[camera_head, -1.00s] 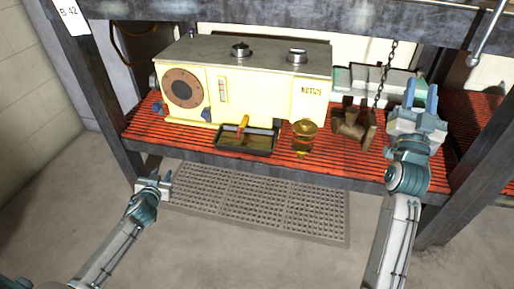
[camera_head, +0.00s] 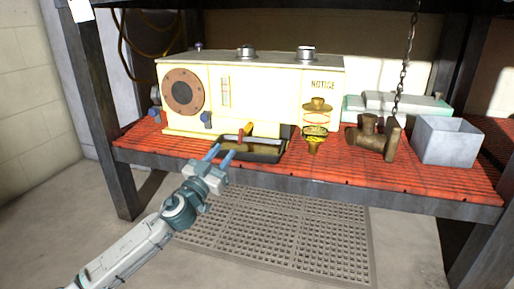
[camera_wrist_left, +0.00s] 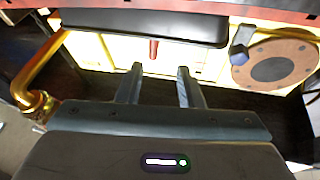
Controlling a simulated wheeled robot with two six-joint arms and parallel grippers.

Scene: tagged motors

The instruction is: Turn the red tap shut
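My right gripper is not in view.
A brass funnel-like piece (camera_head: 315,138) stands right of the tray. Farther right are a brown pipe fitting (camera_head: 372,138), a hanging chain (camera_head: 405,65) and an open grey box (camera_head: 447,141). A blue knob (camera_head: 206,119) and round flange (camera_head: 183,91) are on the machine's left.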

